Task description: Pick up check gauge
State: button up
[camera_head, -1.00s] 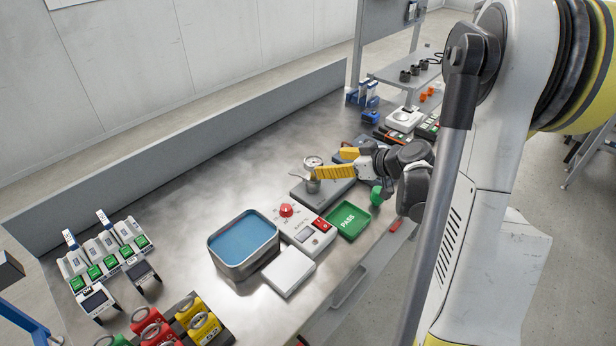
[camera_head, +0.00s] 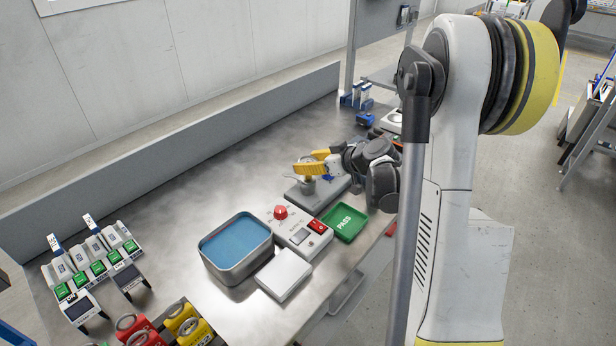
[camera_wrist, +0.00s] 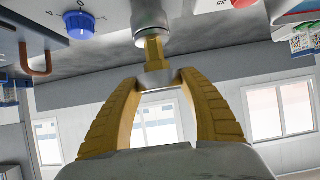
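In the head view, the yellow fingers of my gripper (camera_head: 309,164) are at the grey test block (camera_head: 306,194) and cover most of the check gauge. In the wrist view, which looks upside down, my gripper (camera_wrist: 158,80) has its two yellow fingertips on either side of the gauge's narrow grey body (camera_wrist: 157,79). They appear to touch it from both sides. The gauge's brass-coloured stem points into a round metal socket (camera_wrist: 153,22). Its dial face is hidden.
A green PASS tray (camera_head: 345,223) and a control box with a red knob (camera_head: 300,236) are close by. A blue-lined bin (camera_head: 236,243) and a white pad (camera_head: 284,275) stand in front. Several instruments are at left.

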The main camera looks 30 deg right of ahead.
jog(key=c, duration=0.4)
jog(key=shift+c, duration=0.2)
jog(key=shift+r, duration=0.1)
